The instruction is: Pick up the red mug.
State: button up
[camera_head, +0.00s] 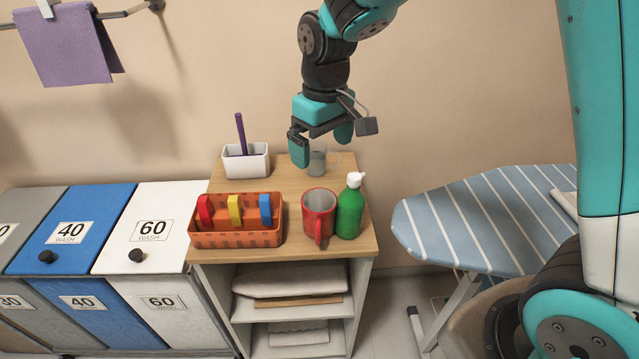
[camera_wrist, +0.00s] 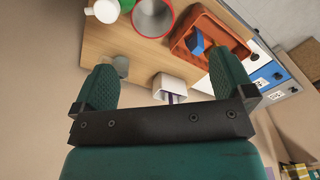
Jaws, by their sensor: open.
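The red mug (camera_head: 319,213) stands upright on the wooden top of a small shelf unit, near its front right, with its handle toward the front. It also shows at the top of the wrist view (camera_wrist: 153,14), partly cut off by the frame edge. My gripper (camera_head: 321,153) is open and empty above the back of the shelf top, behind the mug and apart from it. Its two teal fingers also show in the wrist view (camera_wrist: 160,88), spread wide. A clear glass (camera_head: 317,160) stands near the fingers, partly hidden by them.
A green bottle (camera_head: 350,207) with a white cap stands close to the mug's right. An orange basket (camera_head: 237,239) with coloured items stands to its left. A white pot (camera_head: 246,163) with a purple stick is at the back left. A striped ironing board (camera_head: 490,222) is at right.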

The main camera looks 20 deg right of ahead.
jog(key=w+r, duration=0.1)
jog(key=p, duration=0.3)
send_near(320, 202)
jog(key=s+a, duration=0.1)
jog(key=s, duration=0.3)
jog(key=shift+w+a+f+p, duration=0.1)
jog(key=shift+f+p, duration=0.1)
jog(key=shift+f, duration=0.9)
jog(key=shift+w+a+f+p, duration=0.15)
jog(key=shift+f+p, duration=0.1)
jog(key=shift+f, duration=0.8)
jog(key=shift+w+a+f+p, duration=0.1)
jog(key=shift+f+p, duration=0.1)
jog(key=shift+f, duration=0.9)
jog(key=c, duration=1)
jog(key=shift+r, duration=0.1)
